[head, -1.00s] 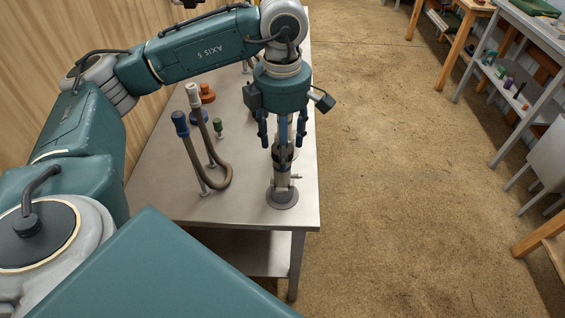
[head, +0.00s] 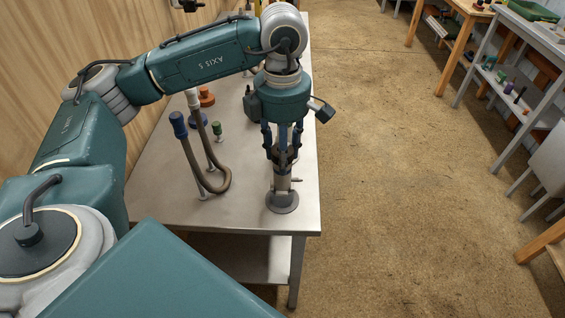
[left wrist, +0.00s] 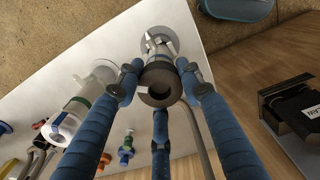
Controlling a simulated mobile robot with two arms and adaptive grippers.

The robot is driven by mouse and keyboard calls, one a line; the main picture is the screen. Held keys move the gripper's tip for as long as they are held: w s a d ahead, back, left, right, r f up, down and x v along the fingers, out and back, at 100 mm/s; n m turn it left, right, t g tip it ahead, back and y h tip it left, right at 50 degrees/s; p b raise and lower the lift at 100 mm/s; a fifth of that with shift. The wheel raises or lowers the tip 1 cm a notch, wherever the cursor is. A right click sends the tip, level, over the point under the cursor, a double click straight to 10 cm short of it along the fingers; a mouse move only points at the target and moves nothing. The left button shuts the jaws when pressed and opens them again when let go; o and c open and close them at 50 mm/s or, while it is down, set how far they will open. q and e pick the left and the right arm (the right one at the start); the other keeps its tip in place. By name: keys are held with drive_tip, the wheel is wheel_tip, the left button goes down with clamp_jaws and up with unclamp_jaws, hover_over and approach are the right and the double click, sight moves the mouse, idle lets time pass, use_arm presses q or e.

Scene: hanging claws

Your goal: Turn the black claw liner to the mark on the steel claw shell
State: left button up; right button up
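The black claw liner (left wrist: 160,84) shows end-on in the left wrist view as a dark ring with a round hole. It sits at the top of the steel claw shell (head: 282,181), which stands upright on a round base at the table's front right. A small pin sticks out of the shell's right side. My left gripper (head: 283,156) points down, its three blue fingers spaced around the liner. The fingertips are very close to it on several sides; I cannot tell whether they touch. The mark is not visible. My right gripper is not in view.
A bent hose with a blue end (head: 178,120) stands left of the shell. Orange (head: 207,96) and green (head: 216,129) knobs stand behind it. The steel table (head: 160,195) ends just right of the shell. Open floor lies to the right; a wooden wall is left.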

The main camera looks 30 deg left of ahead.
use_arm(q)
clamp_jaws()
drive_tip(key=shift+f+m+b, duration=0.1)
drive_tip(key=shift+m+b, duration=0.45)
drive_tip(key=shift+m, duration=0.95)
drive_tip(key=shift+b, duration=0.3)
drive_tip(key=shift+m+b, duration=0.35)
drive_tip(key=shift+m, duration=0.25)
drive_tip(key=shift+m+b, duration=0.3)
drive_tip(key=shift+m, duration=0.6)
